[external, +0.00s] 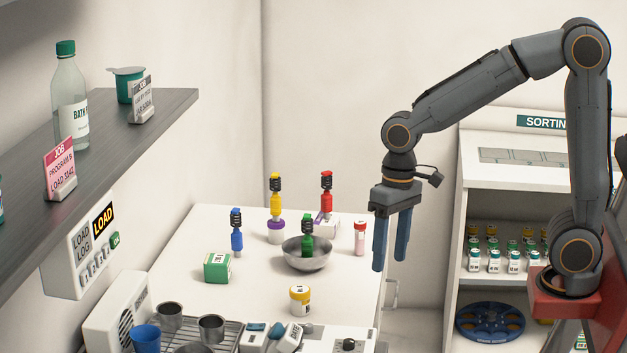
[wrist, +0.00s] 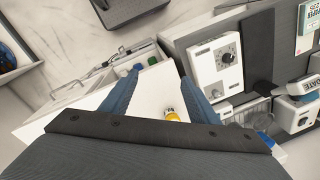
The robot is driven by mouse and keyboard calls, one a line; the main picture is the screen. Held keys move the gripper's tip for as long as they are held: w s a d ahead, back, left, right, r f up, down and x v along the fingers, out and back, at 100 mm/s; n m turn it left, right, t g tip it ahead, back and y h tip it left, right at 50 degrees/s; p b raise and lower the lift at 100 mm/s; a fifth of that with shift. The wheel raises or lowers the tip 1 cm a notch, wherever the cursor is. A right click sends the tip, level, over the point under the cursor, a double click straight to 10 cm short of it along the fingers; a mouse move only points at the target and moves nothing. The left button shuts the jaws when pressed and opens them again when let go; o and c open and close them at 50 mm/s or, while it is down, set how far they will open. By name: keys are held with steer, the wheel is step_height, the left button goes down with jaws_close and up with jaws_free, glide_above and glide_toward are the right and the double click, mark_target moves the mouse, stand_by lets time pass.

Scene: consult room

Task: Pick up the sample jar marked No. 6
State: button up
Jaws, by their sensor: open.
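A small white and yellow jar (external: 300,299) stands upright on the white worktop (external: 180,290), near the front. In the wrist view the jar (wrist: 171,114) shows beyond the gripper's dark crossbar, between the blue fingers; its mark is too small to read surely. I cannot tell which jar is No. 6. More small jars (external: 494,261) with green and yellow lids stand in rows on the shelf at right, their labels unreadable. My gripper (external: 390,263) points down, open and empty, by the worktop's right edge, apart from the jar. Its fingers also show in the wrist view (wrist: 162,66).
A metal bowl (external: 307,262) with a green-handled tool, a green box (external: 217,267) and a red-capped tube (external: 360,238) share the worktop. Blue, yellow and red tools stand behind. A rack with metal cups (external: 211,327) is at the front. A shelf (external: 110,120) overhangs at left.

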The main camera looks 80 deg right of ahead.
steer(key=w+d+m+y, duration=0.1)
steer(key=w+d+m, duration=0.1)
steer(key=w+m, duration=0.6)
steer(key=m+y, duration=0.2)
steer(key=m, duration=0.5)
glide_above(302, 287)
steer(key=d, duration=0.2)
steer(key=shift+t, duration=0.3)
steer(key=f, duration=0.6)
steer(key=shift+s+a+f+p, duration=0.1)
steer(key=shift+s+a+p, duration=0.1)
steer(key=shift+p, duration=0.1)
steer(key=shift+d+p+x, duration=0.15)
steer(key=shift+p+x, duration=0.5)
steer(key=shift+x, duration=1.35)
steer(key=shift+d+p+x, duration=0.15)
steer(key=shift+p+x, duration=0.45)
steer(key=shift+x, duration=1.35)
steer(key=shift+s+f, duration=0.1)
steer(key=shift+f, duration=0.05)
steer(key=shift+c, duration=0.2)
steer(key=c, duration=1)
